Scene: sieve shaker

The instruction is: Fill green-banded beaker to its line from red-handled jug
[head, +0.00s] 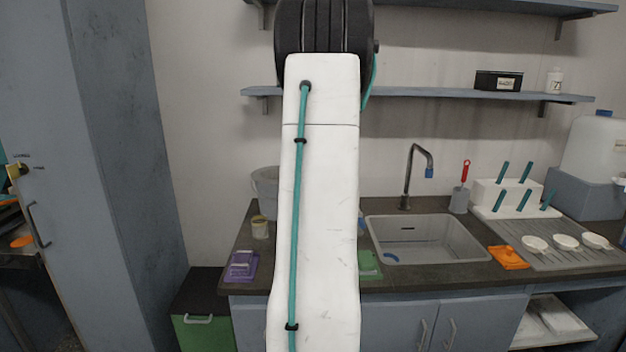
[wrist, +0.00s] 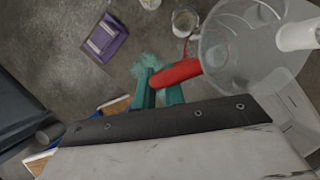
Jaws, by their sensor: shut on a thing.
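My gripper (wrist: 158,88) shows in the wrist view, its teal fingers closed on the red handle (wrist: 180,73) of the jug. The jug (wrist: 238,45) is clear, and I look down into it from above; I cannot tell how full it is. A small clear vessel (wrist: 185,22) stands on the dark counter beyond the handle, partly behind the jug's rim. No green band can be made out on it, so I cannot tell if it is the green-banded beaker.
The sink (head: 425,240) lies right of my arm. An orange item (head: 508,257) and white scoop-like things (head: 566,242) are farther right.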

